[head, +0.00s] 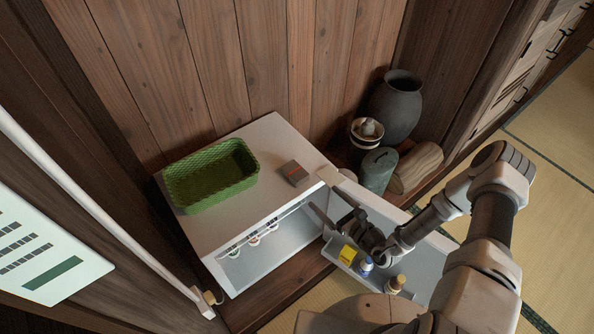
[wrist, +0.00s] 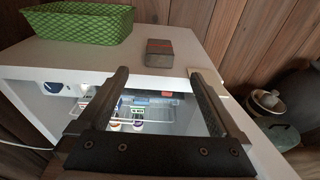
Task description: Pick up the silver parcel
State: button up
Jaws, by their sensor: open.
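A small grey box with a red stripe (head: 294,173), the only parcel-like thing in view, lies on the white top of a small fridge, near its right front edge. It also shows in the wrist view (wrist: 160,53), just past the fingertips and between their lines. My gripper (head: 325,200) is open and empty, in front of the fridge at its right side. In the wrist view my gripper (wrist: 159,74) has both fingers spread, pointing toward the fridge's front edge. The parcel is apart from the fingers and fully visible.
A green woven basket (head: 212,175) stands left of the parcel on the fridge (head: 245,219). The fridge door (head: 425,262) is open, with bottles and a yellow item in its shelf. A dark vase (head: 397,105) and other pots stand right of the fridge. A wooden wall is behind.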

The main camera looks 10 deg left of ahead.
jog(key=b, duration=0.2)
send_near(296, 171)
jog(key=x, duration=0.4)
jog(key=shift+w+a+f, duration=0.15)
jog(key=shift+a+f, duration=0.1)
jog(key=shift+f, duration=0.15)
jog(key=shift+r+b+x, duration=0.15)
jog(key=shift+b+x, duration=0.45)
jog(key=shift+x, duration=0.9)
jog(key=shift+r+b+x, duration=0.15)
jog(key=shift+b+x, duration=0.45)
jog(key=shift+x, duration=0.85)
jog(key=shift+c, duration=0.3)
jog(key=c, duration=1.4)
